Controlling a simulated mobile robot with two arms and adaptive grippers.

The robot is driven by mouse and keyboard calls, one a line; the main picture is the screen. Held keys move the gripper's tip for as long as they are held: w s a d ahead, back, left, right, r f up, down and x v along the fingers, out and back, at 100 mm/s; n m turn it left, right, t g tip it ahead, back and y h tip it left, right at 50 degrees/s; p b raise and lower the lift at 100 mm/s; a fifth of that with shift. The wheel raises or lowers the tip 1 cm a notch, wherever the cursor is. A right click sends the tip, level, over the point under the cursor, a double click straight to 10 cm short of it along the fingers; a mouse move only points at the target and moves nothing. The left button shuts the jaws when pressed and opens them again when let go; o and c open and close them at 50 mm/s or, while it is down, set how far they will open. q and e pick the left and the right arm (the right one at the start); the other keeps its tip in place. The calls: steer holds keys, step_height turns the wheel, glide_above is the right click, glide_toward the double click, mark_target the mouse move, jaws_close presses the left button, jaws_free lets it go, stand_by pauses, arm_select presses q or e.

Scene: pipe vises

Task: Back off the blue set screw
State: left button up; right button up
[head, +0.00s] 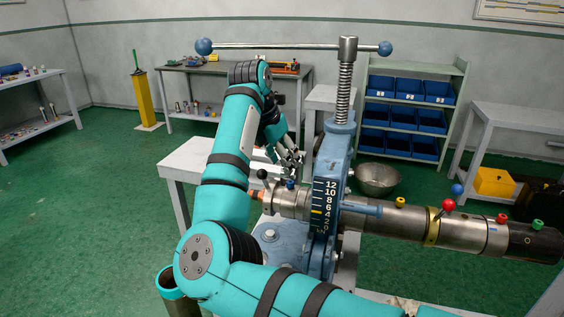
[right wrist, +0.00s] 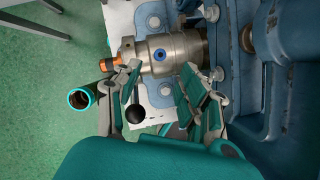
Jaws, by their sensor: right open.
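The blue set screw (head: 290,185) is a small blue knob on top of the steel collar (head: 290,201), left of the blue pipe vise (head: 331,160). In the right wrist view the screw (right wrist: 161,54) is a blue ring with a dark centre on the collar (right wrist: 168,53). My right gripper (head: 293,162) is open and empty, above and behind the collar in the head view. In the right wrist view its fingers (right wrist: 160,78) are spread to either side of the screw, which lies just past the fingertips. Whether they touch the collar cannot be told. My left gripper is not in view.
A lever with a black ball (head: 262,174) rises beside the screw; the ball (right wrist: 136,114) shows between my fingers. The vise's tall threaded spindle (head: 345,85) and long crossbar stand close by. A pipe (head: 391,218) with red, yellow, green and blue knobs extends right.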

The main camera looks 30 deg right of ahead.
mark_target(288, 182)
steer(key=shift+w+d+f+m+g+y+p, duration=0.2)
steer(key=shift+d+f+m+g, duration=0.3)
steer(key=shift+f+m, duration=0.9)
steer(key=shift+w+d+f+m+g+p, duration=0.1)
steer(key=shift+w+d+f+m+g, duration=0.5)
steer(key=shift+m, duration=1.35)
steer(key=shift+s+d+f+m+g+y+p, duration=0.15)
steer(key=shift+f+m+g, duration=0.55)
steer(key=shift+f+m, duration=0.85)
steer(key=shift+w+r, duration=0.1)
jaws_close()
